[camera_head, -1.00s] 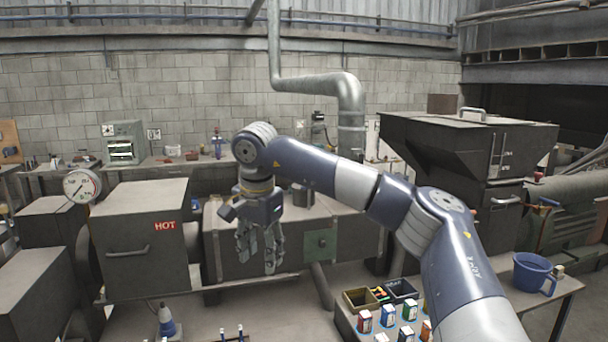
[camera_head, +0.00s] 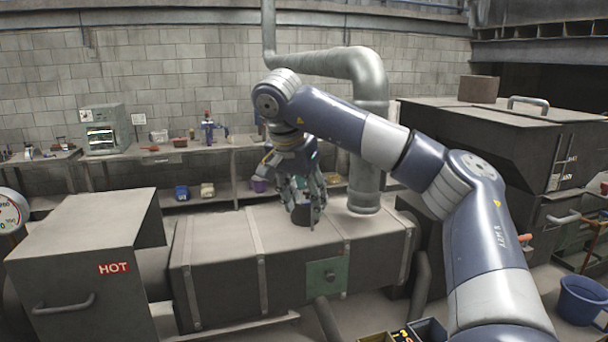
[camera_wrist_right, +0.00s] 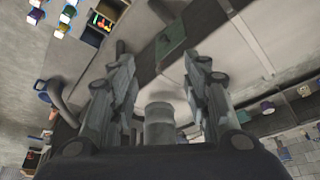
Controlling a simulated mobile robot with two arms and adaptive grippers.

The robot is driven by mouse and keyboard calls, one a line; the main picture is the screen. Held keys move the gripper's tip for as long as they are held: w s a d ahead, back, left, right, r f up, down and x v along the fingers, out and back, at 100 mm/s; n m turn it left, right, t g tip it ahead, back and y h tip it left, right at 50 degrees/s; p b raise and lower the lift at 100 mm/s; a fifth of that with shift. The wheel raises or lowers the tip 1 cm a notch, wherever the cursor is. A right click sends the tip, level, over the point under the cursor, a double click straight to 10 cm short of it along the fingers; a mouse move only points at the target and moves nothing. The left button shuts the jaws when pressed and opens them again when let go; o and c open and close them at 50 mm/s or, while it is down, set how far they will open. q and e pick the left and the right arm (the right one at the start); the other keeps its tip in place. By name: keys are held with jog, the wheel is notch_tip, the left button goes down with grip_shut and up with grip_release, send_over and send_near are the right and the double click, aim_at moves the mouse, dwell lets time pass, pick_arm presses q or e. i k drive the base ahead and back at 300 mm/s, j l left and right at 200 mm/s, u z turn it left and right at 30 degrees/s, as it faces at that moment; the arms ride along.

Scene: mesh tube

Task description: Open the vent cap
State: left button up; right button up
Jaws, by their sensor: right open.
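The vent cap, a short dark grey cylinder (camera_head: 301,216), stands on top of the long grey metal housing (camera_head: 215,262). My right gripper (camera_head: 306,214) points down over it with its fingers around the cap, partly hiding it. In the right wrist view the grey cylinder (camera_wrist_right: 159,126) sits between the two open fingers (camera_wrist_right: 160,100), with a visible gap on each side. The fingers look apart from it, and nothing is gripped. My left gripper is not in view.
A thick grey pipe (camera_head: 368,120) comes down just right of the cap, behind my arm. A box marked HOT (camera_head: 80,250) adjoins the housing at left. A green plate (camera_head: 327,274) is on its front. A workbench (camera_head: 150,157) lines the back wall.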

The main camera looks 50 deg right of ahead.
aim_at(305, 194)
jog(key=i+l, duration=0.65)
jog(key=l, duration=0.25)
